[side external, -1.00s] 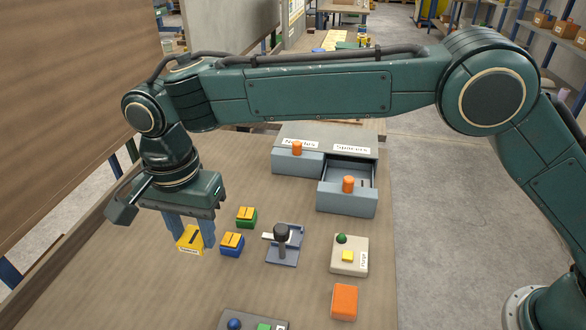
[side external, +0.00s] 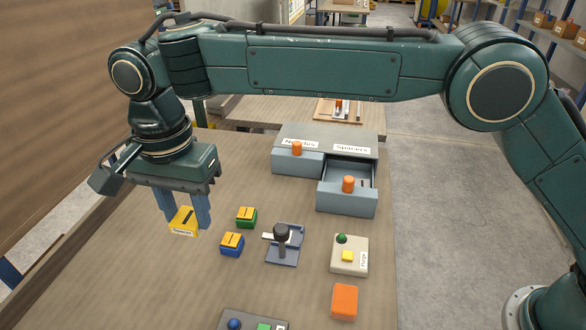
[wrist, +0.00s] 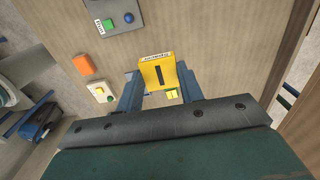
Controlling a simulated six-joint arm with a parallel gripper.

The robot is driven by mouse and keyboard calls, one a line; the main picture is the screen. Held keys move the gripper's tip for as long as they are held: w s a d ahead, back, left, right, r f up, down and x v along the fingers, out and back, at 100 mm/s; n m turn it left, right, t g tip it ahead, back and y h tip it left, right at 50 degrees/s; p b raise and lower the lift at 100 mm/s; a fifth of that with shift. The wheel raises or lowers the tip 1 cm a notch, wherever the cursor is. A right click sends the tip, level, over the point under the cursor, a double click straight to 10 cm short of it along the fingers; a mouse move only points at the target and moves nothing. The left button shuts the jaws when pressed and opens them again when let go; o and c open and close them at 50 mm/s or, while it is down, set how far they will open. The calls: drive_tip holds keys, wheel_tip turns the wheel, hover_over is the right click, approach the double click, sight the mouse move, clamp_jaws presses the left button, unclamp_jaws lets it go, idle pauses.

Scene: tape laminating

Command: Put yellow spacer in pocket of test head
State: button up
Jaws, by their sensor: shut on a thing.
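A yellow block with a dark slot in its top and a white label on its front (side external: 184,222), taken to be the yellow spacer, is between the fingers of my gripper (side external: 184,212). My gripper is shut on it and holds it above the table at the left. The wrist view also shows the block (wrist: 157,76) between the blue fingers. A small fixture with a black knob and a white arm (side external: 283,243) stands to the right of it. Which thing is the test head, and its pocket, I cannot tell for sure.
A blue block (side external: 231,250) and a green block (side external: 246,224), both yellow-topped, stand right of my gripper. Further right are a button box (side external: 349,264) and an orange block (side external: 344,301). Behind is a drawer unit (side external: 330,142); its right drawer (side external: 347,200) is open.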

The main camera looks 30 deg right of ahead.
drive_tip(key=shift+d, duration=0.1)
drive_tip(key=w+d, duration=0.2)
drive_tip(key=d, duration=0.8)
drive_tip(key=w+d, duration=0.2)
drive_tip(key=d, duration=0.7)
wheel_tip(320, 180, down, 15)
drive_tip(key=shift+r, duration=0.1)
drive_tip(key=shift+f, duration=2.15)
drive_tip(key=shift+f, duration=0.15)
drive_tip(key=o, duration=1)
drive_tip(key=shift+o, duration=0.2)
